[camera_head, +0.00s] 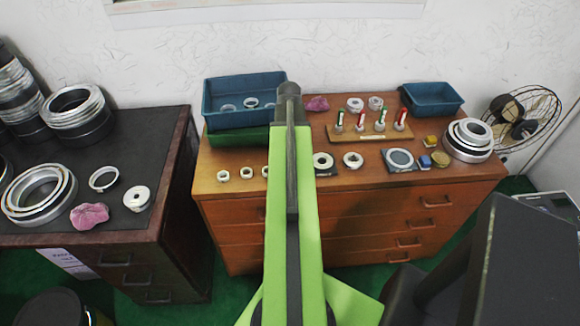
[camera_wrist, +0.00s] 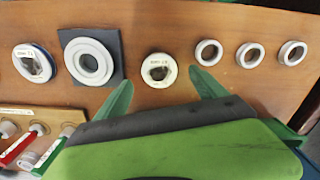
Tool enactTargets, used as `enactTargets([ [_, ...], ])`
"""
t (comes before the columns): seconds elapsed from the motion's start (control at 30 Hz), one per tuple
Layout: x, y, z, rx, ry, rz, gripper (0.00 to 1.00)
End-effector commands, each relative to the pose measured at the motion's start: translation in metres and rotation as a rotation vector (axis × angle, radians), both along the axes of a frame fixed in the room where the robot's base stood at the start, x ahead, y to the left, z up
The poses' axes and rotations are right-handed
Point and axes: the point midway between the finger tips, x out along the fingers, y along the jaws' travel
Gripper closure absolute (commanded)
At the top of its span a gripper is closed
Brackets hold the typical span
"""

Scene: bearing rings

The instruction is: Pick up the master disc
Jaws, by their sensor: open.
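A white disc with a dark centre and small printed label (camera_wrist: 159,70) lies flat on the wooden dresser top, between and just beyond my fingertips in the wrist view. A similar disc with a blue rim (camera_wrist: 33,62) lies further left. The print is too small to read, so I cannot tell for certain which is the master disc. My gripper (camera_wrist: 160,80) is open and empty, with a green finger on either side of the nearer disc. In the head view my arm hides that disc; the blue-rimmed one seems to be the disc right of my arm (camera_head: 353,160).
A ring on a dark square pad (camera_wrist: 90,60) lies close left of the nearer disc; several small rings (camera_wrist: 250,55) lie right. A rack of red- and green-handled gauges (camera_head: 370,133) and blue bins (camera_head: 245,98) stand behind. The left table (camera_head: 150,140) holds larger rings.

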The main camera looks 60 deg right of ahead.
Motion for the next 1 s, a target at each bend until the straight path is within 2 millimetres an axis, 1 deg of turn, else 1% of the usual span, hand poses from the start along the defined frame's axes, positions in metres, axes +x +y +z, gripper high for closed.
enactTargets([
  [0.03,0.000,0.000,-0.019,0.000,0.000,0.000,0.19],
  [0.13,0.000,0.000,-0.035,0.000,0.000,0.000,0.19],
  [0.2,0.000,0.000,-0.039,0.000,0.000,0.000,0.19],
  [0.4,0.000,0.000,-0.035,0.000,0.000,0.000,0.19],
  [0.43,0.000,0.000,-0.035,0.000,0.000,0.000,0.20],
  [1.0,0.000,0.000,-0.035,0.000,0.000,0.000,0.95],
])
